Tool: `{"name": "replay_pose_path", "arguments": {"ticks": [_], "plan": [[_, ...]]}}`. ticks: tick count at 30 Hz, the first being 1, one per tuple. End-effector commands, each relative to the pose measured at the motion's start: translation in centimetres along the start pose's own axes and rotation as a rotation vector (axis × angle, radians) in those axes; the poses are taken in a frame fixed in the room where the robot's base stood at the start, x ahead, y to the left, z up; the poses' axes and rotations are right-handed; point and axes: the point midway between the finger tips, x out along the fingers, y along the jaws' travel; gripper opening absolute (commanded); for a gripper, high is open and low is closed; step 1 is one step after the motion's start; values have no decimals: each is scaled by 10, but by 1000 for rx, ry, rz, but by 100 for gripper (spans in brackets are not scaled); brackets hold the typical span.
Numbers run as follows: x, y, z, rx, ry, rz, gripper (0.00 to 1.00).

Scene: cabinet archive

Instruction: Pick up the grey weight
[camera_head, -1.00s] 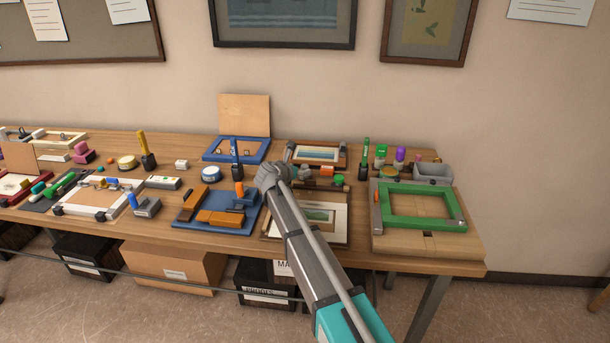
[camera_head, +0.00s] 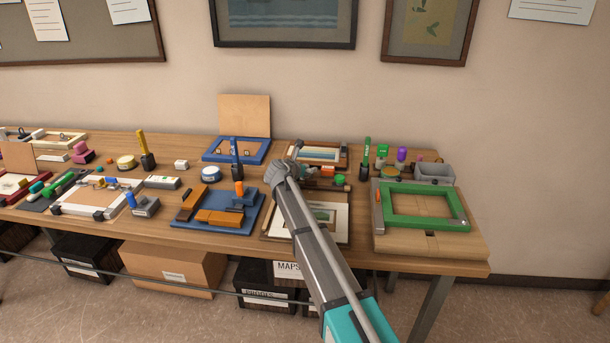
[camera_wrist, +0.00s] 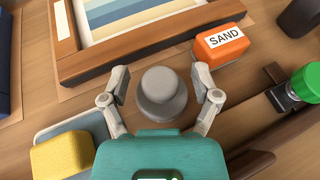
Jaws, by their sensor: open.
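The grey weight (camera_wrist: 162,92) is a round, stepped piece with a narrower top. In the wrist view it stands on the wooden table between the two fingers of my gripper (camera_wrist: 162,97). The fingers are open, one to its left and one to its right, with a visible gap on each side. In the head view my arm hides the weight and most of my gripper.
An orange block marked SAND (camera_wrist: 220,45) sits just right of my right finger. A framed striped picture (camera_wrist: 135,25) lies beyond the weight. A yellow block (camera_wrist: 62,154) on a grey tray is at the lower left. A green knob (camera_wrist: 306,82) is at the right.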

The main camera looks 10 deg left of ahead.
Motion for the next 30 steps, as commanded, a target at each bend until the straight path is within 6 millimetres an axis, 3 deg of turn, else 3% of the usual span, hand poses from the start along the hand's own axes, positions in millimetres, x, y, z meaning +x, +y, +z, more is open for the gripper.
{"name": "replay_pose_path", "arguments": {"ticks": [8,9,21,30], "plan": [[0,0,0,1,0,-1,80],[0,0,0,1,0,-1,76],[1,-1,0,1,0,-1,2],[1,-1,1,0,-1,-1,0]]}}
